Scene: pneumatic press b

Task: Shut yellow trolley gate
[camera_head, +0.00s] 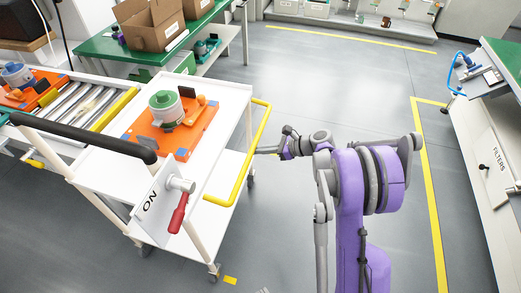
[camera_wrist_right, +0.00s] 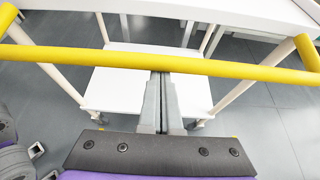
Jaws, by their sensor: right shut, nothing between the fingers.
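The yellow gate (camera_head: 252,152) is a U-shaped bar sticking out from the right side of the white trolley (camera_head: 223,99). In the right wrist view the yellow bar (camera_wrist_right: 225,69) runs across the whole picture, with the white trolley shelf (camera_wrist_right: 120,91) behind and below it. My right gripper (camera_head: 262,150) is shut and empty, pointing left at the outer side of the bar. In the right wrist view its fingertips (camera_wrist_right: 161,76) are right at the bar's lower edge; I cannot tell whether they touch it. My left gripper is not in view.
An orange plate (camera_head: 145,130) with a green-topped part (camera_head: 166,106) lies on the trolley top. A red-handled lever (camera_head: 179,212) marked ON is at the front. A roller conveyor (camera_head: 88,98) adjoins on the left. Floor to the right is open up to the white cabinet (camera_head: 490,190).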

